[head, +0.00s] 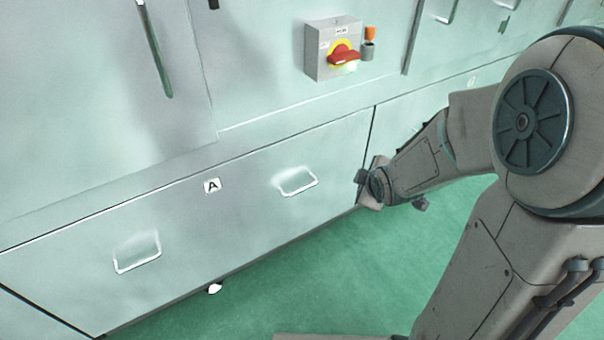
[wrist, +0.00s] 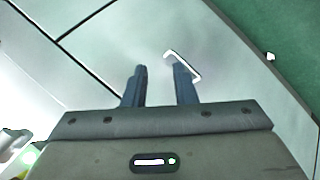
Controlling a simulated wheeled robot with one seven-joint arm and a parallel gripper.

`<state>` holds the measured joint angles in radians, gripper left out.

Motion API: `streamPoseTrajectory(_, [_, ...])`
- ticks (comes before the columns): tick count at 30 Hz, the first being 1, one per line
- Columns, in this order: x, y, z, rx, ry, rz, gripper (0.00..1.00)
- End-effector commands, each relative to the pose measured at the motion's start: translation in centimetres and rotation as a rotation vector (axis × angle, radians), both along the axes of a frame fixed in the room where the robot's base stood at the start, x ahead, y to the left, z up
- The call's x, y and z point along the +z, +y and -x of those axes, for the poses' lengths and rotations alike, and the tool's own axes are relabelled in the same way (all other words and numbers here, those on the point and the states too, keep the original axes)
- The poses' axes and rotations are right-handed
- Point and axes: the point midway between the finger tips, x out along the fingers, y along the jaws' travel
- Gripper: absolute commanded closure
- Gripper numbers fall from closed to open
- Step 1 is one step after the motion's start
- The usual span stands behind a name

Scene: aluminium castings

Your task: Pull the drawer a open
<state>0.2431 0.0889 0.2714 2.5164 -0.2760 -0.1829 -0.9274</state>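Drawer A (head: 240,215) is a wide, pale metal front low in the cabinet, marked with a small white "A" label (head: 212,185). It looks shut, flush with the panels around it. It has a left handle (head: 137,265) and a right handle (head: 299,190), both light bails. My gripper (head: 366,188) is at the drawer's right end, to the right of the right handle. In the wrist view my gripper (wrist: 159,68) has its two dark fingers apart with nothing between them. One handle (wrist: 185,65) shows just beyond the right finger; contact cannot be told.
A red rotary switch on a grey box (head: 333,50) sits above the drawer, with an orange-topped part (head: 370,42) beside it. The green floor (head: 330,270) before the drawer is mostly clear. A small white object (head: 214,288) lies by the drawer's lower edge.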

Motion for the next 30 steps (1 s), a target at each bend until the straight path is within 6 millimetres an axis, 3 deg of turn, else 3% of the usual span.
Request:
streamPoseTrajectory(1, [-4.4, 0.7, -0.8, 0.090, -0.036, 0.020, 0.75])
streamPoseTrajectory(3, [-7.5, 2.1, -1.9, 0.221, -0.111, 0.051, 0.75])
streamPoseTrajectory(9, [-14.7, 6.0, -3.6, 0.520, -0.374, 0.107, 0.75])
streamPoseTrajectory(12, [-16.9, 7.6, -3.9, 0.606, -0.509, 0.125, 0.75])
streamPoseTrajectory(16, [-18.3, 8.8, -3.9, 0.662, -0.648, 0.144, 0.75])
streamPoseTrajectory(23, [-18.6, 9.6, -4.3, 0.683, -0.751, 0.161, 0.75])
streamPoseTrajectory(30, [-19.3, 11.6, -7.2, 0.684, -0.754, 0.161, 0.75])
